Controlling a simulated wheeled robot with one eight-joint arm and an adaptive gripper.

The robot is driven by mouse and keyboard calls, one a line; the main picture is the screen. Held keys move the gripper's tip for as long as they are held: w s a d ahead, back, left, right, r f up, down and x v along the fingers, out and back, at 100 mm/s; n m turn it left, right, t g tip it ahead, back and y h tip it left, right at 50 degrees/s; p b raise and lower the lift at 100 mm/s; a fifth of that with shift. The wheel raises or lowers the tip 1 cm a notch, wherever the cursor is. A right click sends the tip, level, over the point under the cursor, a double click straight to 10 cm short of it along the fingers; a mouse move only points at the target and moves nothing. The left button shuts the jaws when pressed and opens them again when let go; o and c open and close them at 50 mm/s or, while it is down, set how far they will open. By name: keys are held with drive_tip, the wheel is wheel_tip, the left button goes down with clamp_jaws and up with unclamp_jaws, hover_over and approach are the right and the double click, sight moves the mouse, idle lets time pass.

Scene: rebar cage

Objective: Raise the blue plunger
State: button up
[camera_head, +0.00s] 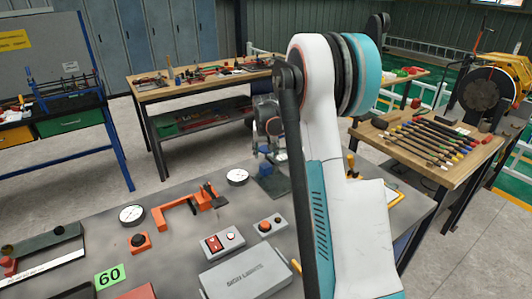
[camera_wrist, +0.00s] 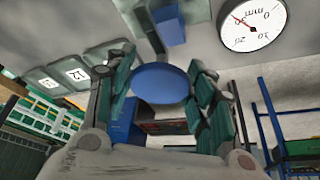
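The blue plunger shows in the wrist view as a round blue disc (camera_wrist: 160,83), with its face toward the camera. My gripper (camera_wrist: 162,72) has its two teal-padded fingers on either side of the disc, and the disc nearly fills the gap. I cannot tell whether the pads press on it or stand just clear. In the head view my gripper (camera_head: 268,152) points down over a dark base plate (camera_head: 273,186) on the grey table.
A white dial gauge (camera_head: 237,177) lies just left of my gripper; a dial also shows in the wrist view (camera_wrist: 252,24). An orange clamp-like fixture (camera_head: 185,210), a button box (camera_head: 224,240) and a grey case (camera_head: 245,275) share the table (camera_head: 180,260). A yellow-handled tool (camera_head: 351,165) is to the right.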

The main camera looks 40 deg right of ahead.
drive_tip(key=shift+o, duration=0.6)
drive_tip(key=shift+s+a, duration=0.1)
drive_tip(key=v, duration=1.2)
